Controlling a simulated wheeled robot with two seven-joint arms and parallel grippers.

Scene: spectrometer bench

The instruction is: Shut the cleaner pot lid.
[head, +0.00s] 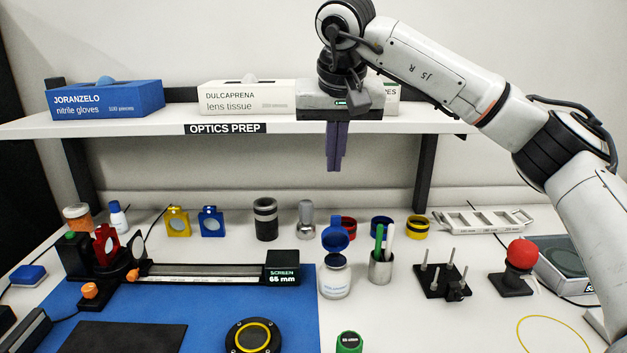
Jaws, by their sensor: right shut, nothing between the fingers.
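The cleaner pot (335,281) is a small white jar with a blue label, standing upright on the bench right of the blue mat's edge. Its blue lid (335,234) stands up open at the back of the rim, and the pot's mouth shows. My right gripper (336,168) points down in front of the shelf, well above the pot and apart from it. Its purple fingers are together with nothing between them. My left gripper is not in view.
A metal cup with pens (381,267) stands close right of the pot, with a black pegged stand (443,280) beyond it. The optical rail (205,272) lies to the left on the blue mat (215,310). A green-topped item (349,342) is in front. The shelf (160,127) runs behind.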

